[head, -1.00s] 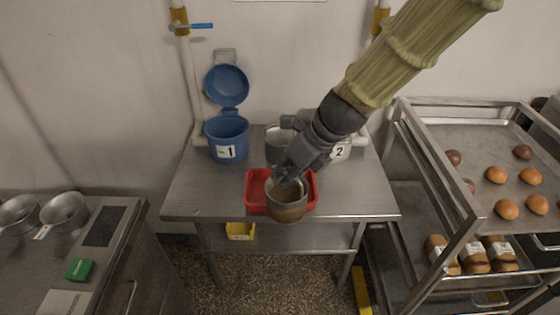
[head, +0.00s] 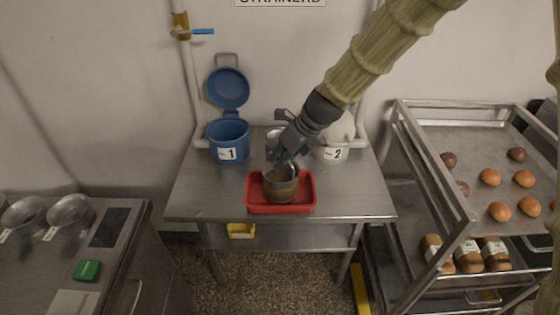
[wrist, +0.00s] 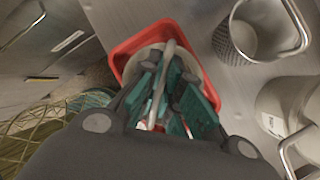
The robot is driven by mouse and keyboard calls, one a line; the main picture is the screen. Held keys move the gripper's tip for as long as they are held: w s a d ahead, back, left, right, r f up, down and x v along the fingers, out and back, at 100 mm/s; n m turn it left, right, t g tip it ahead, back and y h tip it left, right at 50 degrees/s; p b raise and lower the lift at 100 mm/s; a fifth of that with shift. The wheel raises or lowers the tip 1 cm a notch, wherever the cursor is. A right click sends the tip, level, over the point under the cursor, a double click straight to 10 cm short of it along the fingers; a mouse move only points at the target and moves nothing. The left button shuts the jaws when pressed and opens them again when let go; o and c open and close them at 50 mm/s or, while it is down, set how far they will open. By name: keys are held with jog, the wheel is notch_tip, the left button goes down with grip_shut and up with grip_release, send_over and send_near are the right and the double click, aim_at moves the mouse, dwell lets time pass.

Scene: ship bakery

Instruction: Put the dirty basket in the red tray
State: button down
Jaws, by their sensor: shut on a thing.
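The dirty basket (head: 281,188) is brownish with a stained rim. In the head view it is upright within the outline of the red tray (head: 281,209), lined up over its middle; I cannot tell whether its base touches the tray floor. My gripper (head: 284,162) is above the basket, shut on its handle. In the wrist view the handle (wrist: 168,60) runs between the teal finger pads of my gripper (wrist: 175,95). The red tray (wrist: 201,58) shows around the basket, which the fingers partly hide.
The tray stands on a steel table (head: 205,190). Behind it are a blue lidded bucket marked 1 (head: 229,133), a metal mesh basket (wrist: 238,40) and a pale container marked 2 (head: 334,152). A bun rack (head: 395,185) is at right, a counter (head: 125,235) at left.

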jog(key=shift+f, duration=0.95)
jog(key=c, duration=1.6)
grip_release()
jog(key=shift+b+v, duration=0.75)
jog(key=shift+v, duration=5.4)
